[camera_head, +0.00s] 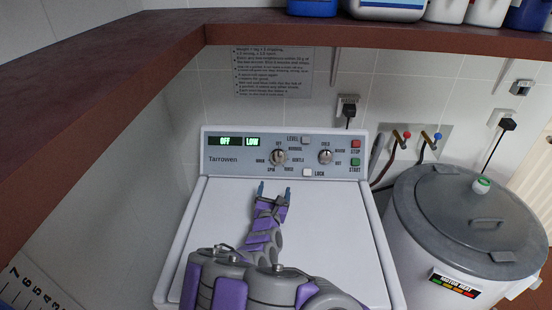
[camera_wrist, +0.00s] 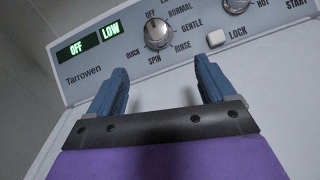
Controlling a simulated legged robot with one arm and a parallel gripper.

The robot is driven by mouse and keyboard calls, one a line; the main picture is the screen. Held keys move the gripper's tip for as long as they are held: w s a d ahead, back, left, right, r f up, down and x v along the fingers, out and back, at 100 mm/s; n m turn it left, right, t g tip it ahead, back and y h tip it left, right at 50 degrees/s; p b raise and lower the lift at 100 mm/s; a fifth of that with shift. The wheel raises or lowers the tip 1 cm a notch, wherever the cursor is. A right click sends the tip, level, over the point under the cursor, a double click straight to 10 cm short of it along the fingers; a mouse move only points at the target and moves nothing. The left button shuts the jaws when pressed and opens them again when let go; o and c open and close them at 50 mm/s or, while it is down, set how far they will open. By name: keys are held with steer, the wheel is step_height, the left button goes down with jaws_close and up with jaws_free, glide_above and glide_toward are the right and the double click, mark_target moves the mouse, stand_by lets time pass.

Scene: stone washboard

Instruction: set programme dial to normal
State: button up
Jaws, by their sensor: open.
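The programme dial (camera_head: 278,157) is a round silver knob on the washer's control panel, ringed by printed settings. It also shows in the wrist view (camera_wrist: 158,33), with OFF, NORMAL, GENTLE, RINSE, SPIN and QUICK readable around it. The display (camera_head: 238,141) left of it reads OFF and LOW in green. The dial's pointer is too small to read surely. My gripper (camera_head: 274,189) is open and empty, below the dial in the picture and apart from it. In the wrist view its two blue fingers (camera_wrist: 160,70) point up towards the panel, with the dial beyond the gap between them.
A second silver knob (camera_head: 325,157) is to the right, with a white LOCK button (camera_head: 306,172) between and below. Red STOP (camera_head: 356,144) and green START (camera_head: 355,162) buttons are at the panel's right. A wooden shelf (camera_head: 400,48) with bottles overhangs behind. A grey-lidded drum (camera_head: 470,220) stands right.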

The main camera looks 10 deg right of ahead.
mark_target(278, 160)
steer(key=b+x, duration=0.1)
steer(key=x, duration=0.4)
steer(key=b+x, duration=0.2)
steer(key=x, duration=0.3)
steer(key=a+b+x, duration=0.1)
steer(key=x, duration=0.4)
steer(key=shift+w+f+b, duration=0.1)
steer(key=shift+w+b, duration=0.05)
steer(key=shift+b, duration=0.2)
steer(key=shift+w+d, duration=0.2)
steer(key=shift+w, duration=0.35)
steer(key=shift+w+d, duration=0.2)
steer(key=shift+w, duration=0.05)
steer(key=shift+c, duration=0.2)
steer(key=c, duration=1)
steer(key=shift+a, duration=0.1)
